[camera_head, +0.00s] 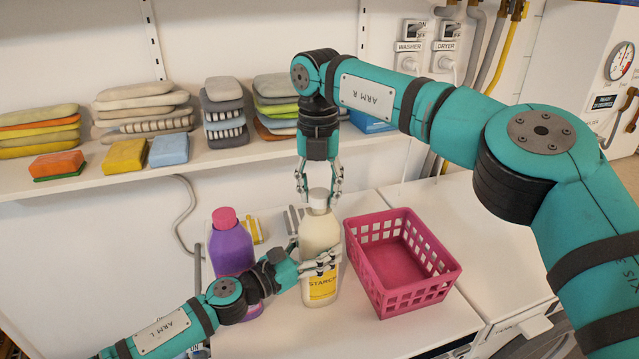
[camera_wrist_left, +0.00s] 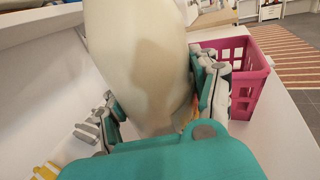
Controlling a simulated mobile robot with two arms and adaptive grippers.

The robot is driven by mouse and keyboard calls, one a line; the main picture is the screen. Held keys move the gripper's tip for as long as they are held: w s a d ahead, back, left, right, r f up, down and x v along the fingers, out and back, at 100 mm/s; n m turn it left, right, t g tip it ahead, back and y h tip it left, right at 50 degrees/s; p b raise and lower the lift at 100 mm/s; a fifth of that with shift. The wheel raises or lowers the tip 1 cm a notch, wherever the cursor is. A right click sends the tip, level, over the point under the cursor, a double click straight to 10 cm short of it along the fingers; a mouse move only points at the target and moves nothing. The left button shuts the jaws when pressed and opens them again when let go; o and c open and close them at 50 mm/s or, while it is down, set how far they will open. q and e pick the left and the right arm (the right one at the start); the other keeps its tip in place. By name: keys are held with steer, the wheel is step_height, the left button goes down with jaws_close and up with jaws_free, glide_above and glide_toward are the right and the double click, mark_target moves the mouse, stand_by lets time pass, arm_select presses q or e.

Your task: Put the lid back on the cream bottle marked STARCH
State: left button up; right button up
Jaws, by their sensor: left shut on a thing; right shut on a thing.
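The cream bottle (camera_head: 320,236) with a yellow STARCH label stands upright on the white counter, left of the pink basket. My left gripper (camera_head: 318,264) is shut on its body from the left. In the left wrist view the bottle (camera_wrist_left: 140,60) fills the middle, between the fingers of my left gripper (camera_wrist_left: 160,112). My right gripper (camera_head: 319,192) points down from above and is shut on the white lid (camera_head: 319,198) at the bottle's top. The lid is at the neck; I cannot tell whether it is fully seated.
A purple bottle with a pink cap (camera_head: 231,246) stands close behind my left arm. A pink basket (camera_head: 400,262) stands just right of the cream bottle; it also shows in the left wrist view (camera_wrist_left: 244,82). A shelf (camera_head: 200,160) above holds folded cloths and sponges.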

steer(key=shift+f, duration=0.65)
stand_by(0.5)
steer(key=m, duration=1.2)
steer(key=shift+d+m, duration=0.1)
steer(key=shift+m, duration=0.2)
steer(key=m, duration=0.7)
steer(key=shift+m, duration=0.4)
steer(key=m, duration=0.3)
steer(key=shift+s+f+m, duration=0.1)
steer(key=shift+s+m, duration=0.2)
steer(key=shift+m, duration=0.7)
steer(key=shift+w+m, duration=0.15)
steer(key=shift+m, duration=0.15)
